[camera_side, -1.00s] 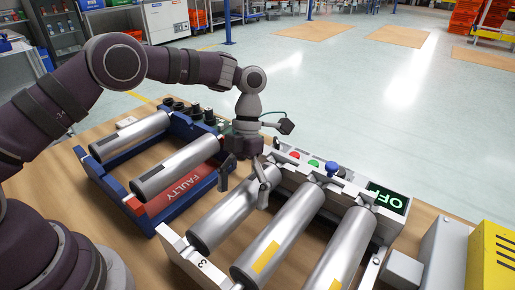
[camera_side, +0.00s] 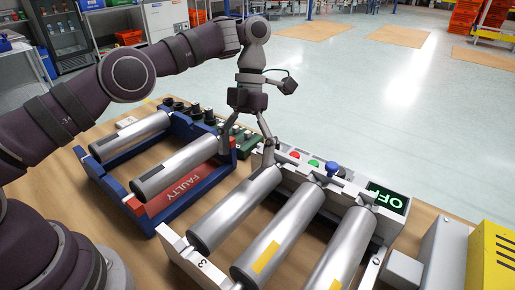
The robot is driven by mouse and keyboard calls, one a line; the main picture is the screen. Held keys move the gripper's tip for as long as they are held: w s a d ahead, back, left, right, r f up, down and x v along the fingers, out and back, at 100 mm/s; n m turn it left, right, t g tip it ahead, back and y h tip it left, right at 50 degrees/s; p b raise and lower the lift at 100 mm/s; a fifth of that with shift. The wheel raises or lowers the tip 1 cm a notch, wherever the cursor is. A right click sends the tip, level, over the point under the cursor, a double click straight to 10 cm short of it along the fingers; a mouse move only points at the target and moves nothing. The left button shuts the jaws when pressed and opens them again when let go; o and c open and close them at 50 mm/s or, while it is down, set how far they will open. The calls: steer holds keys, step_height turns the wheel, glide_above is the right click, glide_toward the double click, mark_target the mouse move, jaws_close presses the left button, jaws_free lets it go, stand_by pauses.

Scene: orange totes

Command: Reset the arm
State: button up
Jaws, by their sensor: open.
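My gripper (camera_side: 247,150) is open and empty, pointing down above the gap between the blue rack and the white rack. Its right finger appears just above the far end of the nearest silver cylinder (camera_side: 235,209) in the white rack; I cannot tell whether they touch. My arm reaches in from the left and bends down at the wrist.
The blue rack (camera_side: 108,188) with a red FAULTY plate (camera_side: 180,187) holds two silver cylinders. The white rack (camera_side: 196,262) holds several cylinders. Its far side has coloured buttons, a blue knob (camera_side: 331,168) and an OFF display (camera_side: 387,198). A yellow box (camera_side: 492,262) stands at right.

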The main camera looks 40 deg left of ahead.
steer(key=s+a+r+n+t+y, duration=0.1)
steer(key=s+r+n+t, duration=0.3)
steer(key=n, duration=0.5)
steer(key=s+a+r+n+t, duration=0.1)
steer(key=a+r+n, duration=0.1)
steer(key=r+n, duration=0.55)
steer(key=s+a+f+n+t, duration=0.1)
steer(key=s+n, duration=0.3)
steer(key=n, duration=0.5)
steer(key=s+a+f+n+t+y, duration=0.1)
steer(key=s+a+n+t, duration=0.3)
steer(key=n, duration=0.6)
steer(key=shift+s+a+f, duration=0.2)
steer(key=shift+a+f, duration=0.15)
steer(key=shift+f, duration=0.45)
steer(key=shift+n, duration=0.25)
